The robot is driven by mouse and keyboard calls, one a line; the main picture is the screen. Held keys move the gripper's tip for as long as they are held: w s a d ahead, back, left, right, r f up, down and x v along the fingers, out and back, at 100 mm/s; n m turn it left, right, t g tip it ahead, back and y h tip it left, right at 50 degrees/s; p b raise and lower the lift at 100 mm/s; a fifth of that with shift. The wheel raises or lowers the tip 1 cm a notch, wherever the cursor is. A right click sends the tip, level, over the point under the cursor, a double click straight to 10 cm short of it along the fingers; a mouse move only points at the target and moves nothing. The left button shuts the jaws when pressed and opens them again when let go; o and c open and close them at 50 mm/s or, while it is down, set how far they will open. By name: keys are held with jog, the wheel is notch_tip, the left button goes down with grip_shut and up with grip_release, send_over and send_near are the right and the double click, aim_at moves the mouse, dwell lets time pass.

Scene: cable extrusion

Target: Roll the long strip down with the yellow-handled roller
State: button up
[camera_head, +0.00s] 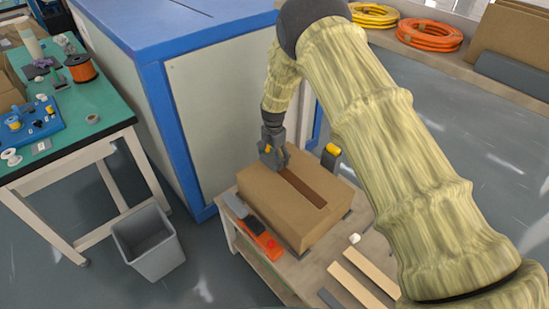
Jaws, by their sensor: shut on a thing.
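A cardboard box (262,195) sits on a small wooden table. A long dark brown strip (303,188) lies along its top, running from near my gripper towards the front right edge. My gripper (273,158) is at the far left end of the strip, low over the box top. It is shut on the roller, of which only a small yellow bit of handle (267,149) shows between the fingers. The rest of the roller is hidden by the fingers, and I cannot tell whether it touches the strip.
A yellow and black item (332,152) stands behind the box. An orange-red tool (266,245) lies left of the box, and pale wooden strips (363,284) lie in front. A blue-edged cabinet (220,110) stands close behind; a grey bin (148,243) is at left.

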aim_at(268, 151)
jog(key=shift+w+a+f+b, duration=0.25)
jog(key=shift+w+a+b, duration=0.75)
jog(key=shift+w, duration=0.3)
jog(key=shift+w+r+p, duration=0.1)
jog(key=shift+r+p, duration=0.5)
jog(key=shift+r, duration=0.35)
jog(key=shift+r+p, duration=1.75)
jog(key=shift+r, duration=1.9)
